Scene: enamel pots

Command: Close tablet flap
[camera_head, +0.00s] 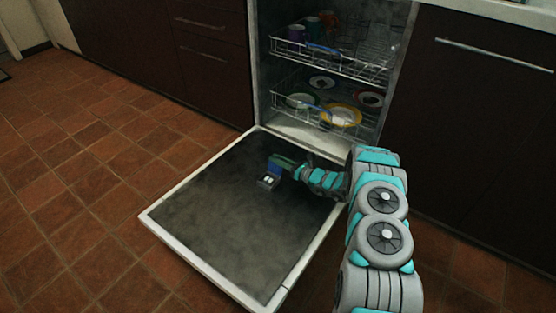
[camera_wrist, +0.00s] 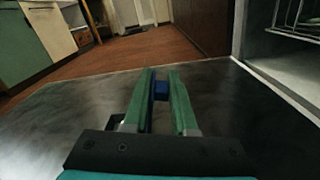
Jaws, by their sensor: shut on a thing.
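The dishwasher door (camera_head: 215,235) lies folded down flat. On its inner face, a small tablet compartment (camera_head: 268,182) shows open with pale spots inside. Its blue flap (camera_head: 276,163) stands raised behind the compartment. My gripper (camera_head: 282,164) reaches in from the right, low over the door, with its green fingers at the flap. In the wrist view, the blue flap (camera_wrist: 161,91) sits between the two green fingers near their tips, and my gripper (camera_wrist: 162,84) is shut on it. The fingers hide part of the flap.
The lower rack (camera_head: 285,105) holds several plates and bowls, and the upper rack (camera_head: 300,60) holds cups; both sit inside the dishwasher. Dark cabinets (camera_head: 470,130) flank it. The tiled floor (camera_head: 90,190) is clear left of the door.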

